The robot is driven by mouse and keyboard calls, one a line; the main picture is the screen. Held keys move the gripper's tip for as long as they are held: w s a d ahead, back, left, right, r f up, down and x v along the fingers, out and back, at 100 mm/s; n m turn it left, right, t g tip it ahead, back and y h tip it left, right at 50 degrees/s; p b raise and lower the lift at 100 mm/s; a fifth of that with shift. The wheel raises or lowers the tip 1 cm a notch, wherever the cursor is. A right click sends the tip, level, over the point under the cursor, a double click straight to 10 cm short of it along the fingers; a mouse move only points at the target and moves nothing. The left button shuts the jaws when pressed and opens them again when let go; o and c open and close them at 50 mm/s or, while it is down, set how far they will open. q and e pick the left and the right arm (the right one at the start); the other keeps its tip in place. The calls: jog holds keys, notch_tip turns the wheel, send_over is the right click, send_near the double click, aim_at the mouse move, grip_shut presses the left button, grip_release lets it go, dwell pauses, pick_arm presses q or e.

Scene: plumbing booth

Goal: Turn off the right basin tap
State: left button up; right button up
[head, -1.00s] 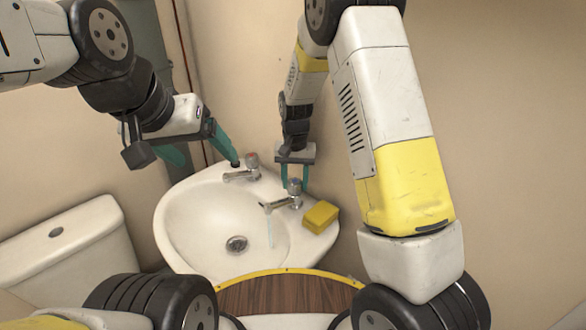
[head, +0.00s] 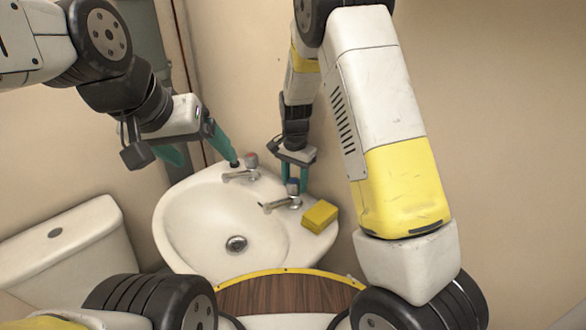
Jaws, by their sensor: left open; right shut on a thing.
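The right basin tap (head: 282,203) is chrome with a blue-marked handle and stands on the back right of the white basin (head: 172,228). My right gripper (head: 293,184) reaches down from above, its teal fingers shut on the tap's handle, which they partly hide. No water stream shows under the right tap's spout. The left basin tap (head: 241,176) has a reddish-marked top. My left gripper (head: 208,161) is open and empty, just left of and above the left tap, with one teal finger close to the basin's back edge.
A yellow sponge (head: 320,216) lies on the basin's right rim, close to the right tap. A white toilet cistern (head: 75,245) stands at the left. The wall (head: 240,60) is close behind the basin. The bowl is empty around its drain (head: 236,244).

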aim_at(295, 180)
jog(key=o, duration=1.4)
jog(key=shift+r, duration=3.95)
jog(key=s+d+r+n+t+y, duration=0.1)
jog(key=s+d+r+n, duration=0.1)
jog(key=s+d+r, duration=0.35)
jog(key=s+d+r+n+t+y, duration=0.2)
jog(key=s+r, duration=0.4)
jog(key=r, duration=0.3)
jog(key=s+d+r+n+t, duration=0.1)
jog(key=s, duration=0.3)
jog(key=s+d+r+n+t, duration=0.1)
jog(key=s, duration=0.3)
jog(key=s+d+r+n+t, duration=0.1)
jog(key=s+r, duration=0.1)
jog(key=s, duration=0.2)
jog(key=shift+s+d+n+h, duration=0.3)
jog(key=shift+s+h, duration=0.1)
